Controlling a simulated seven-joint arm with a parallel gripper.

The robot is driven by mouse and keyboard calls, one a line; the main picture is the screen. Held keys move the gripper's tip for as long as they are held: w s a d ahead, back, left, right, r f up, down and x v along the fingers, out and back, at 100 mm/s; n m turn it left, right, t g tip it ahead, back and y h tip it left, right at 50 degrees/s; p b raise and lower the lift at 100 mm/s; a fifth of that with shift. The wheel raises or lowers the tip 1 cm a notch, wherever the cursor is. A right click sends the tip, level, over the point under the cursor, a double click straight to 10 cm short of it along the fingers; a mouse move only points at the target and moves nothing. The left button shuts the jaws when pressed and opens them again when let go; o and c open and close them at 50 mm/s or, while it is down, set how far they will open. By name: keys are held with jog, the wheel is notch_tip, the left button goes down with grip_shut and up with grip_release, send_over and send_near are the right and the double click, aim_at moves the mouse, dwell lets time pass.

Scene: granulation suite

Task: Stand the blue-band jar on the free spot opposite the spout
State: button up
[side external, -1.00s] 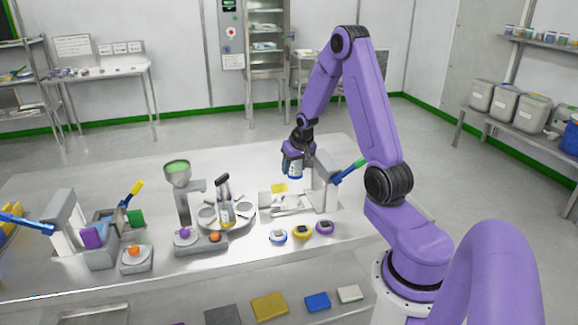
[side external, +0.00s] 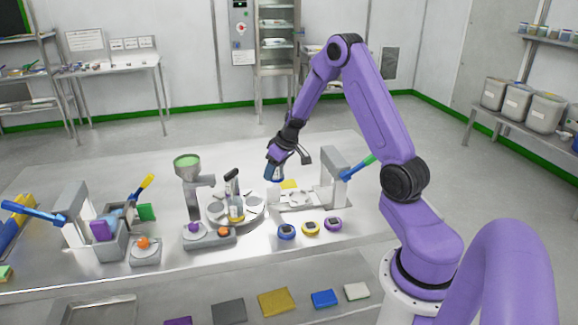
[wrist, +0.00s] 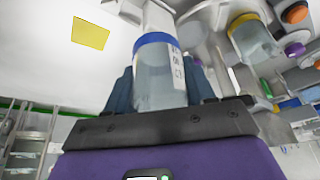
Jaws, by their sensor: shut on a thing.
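My gripper (side external: 274,174) is shut on the blue-band jar (wrist: 160,75), a clear jar with a blue ring and a white label. It holds the jar above the bench, tilted, just right of the turntable (side external: 213,217); in the side view the fingers mostly hide it. The turntable carries a yellow-band jar (side external: 238,213), also in the wrist view (wrist: 252,42). Round spots show empty at its left and right. The spout (side external: 205,180) juts from the green-topped hopper (side external: 187,162) behind the turntable's left side.
A grey press (side external: 334,170) with a green-tipped lever stands right of my gripper. Blue (side external: 286,231), yellow (side external: 311,228) and purple (side external: 333,224) ringed pieces lie in front. The bench behind is clear.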

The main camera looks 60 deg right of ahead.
jog(key=w+a+n+y, duration=0.2)
jog(key=w+a+n, duration=0.3)
jog(key=w+a, duration=0.1)
send_over(246, 201)
jog(key=s, duration=0.2)
jog(key=shift+w+d+f, duration=0.1)
jog(key=shift+d+f, duration=0.05)
jog(key=shift+f, duration=1.3)
jog(key=shift+d+f, duration=0.15)
jog(key=shift+f, duration=1.3)
jog(key=shift+f, duration=0.9)
